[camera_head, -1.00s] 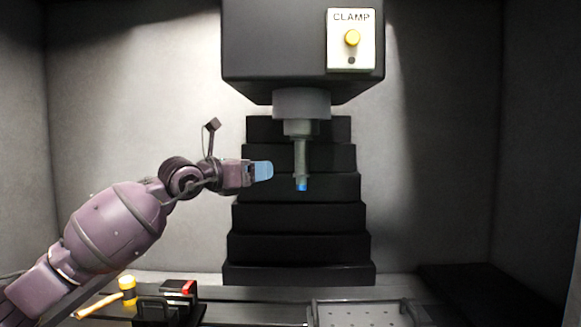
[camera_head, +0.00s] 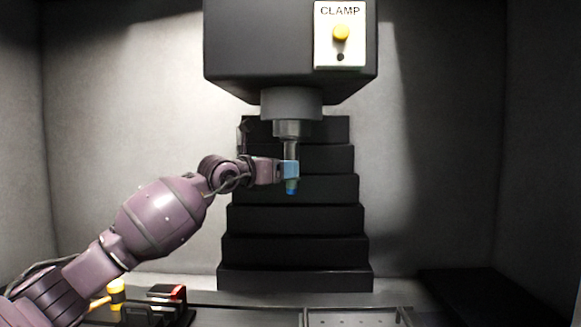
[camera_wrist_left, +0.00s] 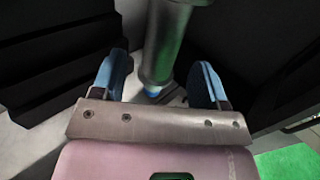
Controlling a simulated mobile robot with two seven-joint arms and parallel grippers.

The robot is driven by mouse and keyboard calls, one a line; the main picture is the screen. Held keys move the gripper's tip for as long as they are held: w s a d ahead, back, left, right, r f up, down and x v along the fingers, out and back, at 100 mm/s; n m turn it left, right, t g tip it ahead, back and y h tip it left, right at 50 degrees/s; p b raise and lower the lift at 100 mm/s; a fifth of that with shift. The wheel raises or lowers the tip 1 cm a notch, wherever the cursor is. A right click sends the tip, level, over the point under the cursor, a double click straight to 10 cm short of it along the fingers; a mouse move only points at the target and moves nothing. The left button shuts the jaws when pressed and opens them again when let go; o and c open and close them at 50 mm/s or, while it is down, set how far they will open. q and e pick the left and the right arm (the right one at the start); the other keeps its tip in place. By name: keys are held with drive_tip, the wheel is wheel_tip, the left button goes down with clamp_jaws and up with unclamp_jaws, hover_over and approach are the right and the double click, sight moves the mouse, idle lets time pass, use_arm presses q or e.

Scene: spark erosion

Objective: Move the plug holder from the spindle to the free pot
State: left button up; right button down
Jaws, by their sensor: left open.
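The plug holder (camera_head: 291,150) hangs upright below the spindle (camera_head: 291,104), a grey cylinder with a blue tip at its lower end. My left gripper (camera_head: 290,169) is at the holder's lower part, its blue fingers overlapping it in the head view. In the left wrist view the fingers (camera_wrist_left: 160,80) stand apart, one on each side of the holder (camera_wrist_left: 165,40), with gaps between. The left gripper is open. The free pot cannot be made out in these frames. My right gripper is not in view.
Dark stepped covers (camera_head: 300,250) rise behind the spindle. A perforated tray (camera_head: 358,314), a red-topped black block (camera_head: 168,292) and a yellow-headed mallet (camera_head: 115,290) are low in front.

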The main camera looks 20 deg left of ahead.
use_arm(q)
drive_tip(key=shift+x, duration=2)
clamp_jaws()
idle(0.5)
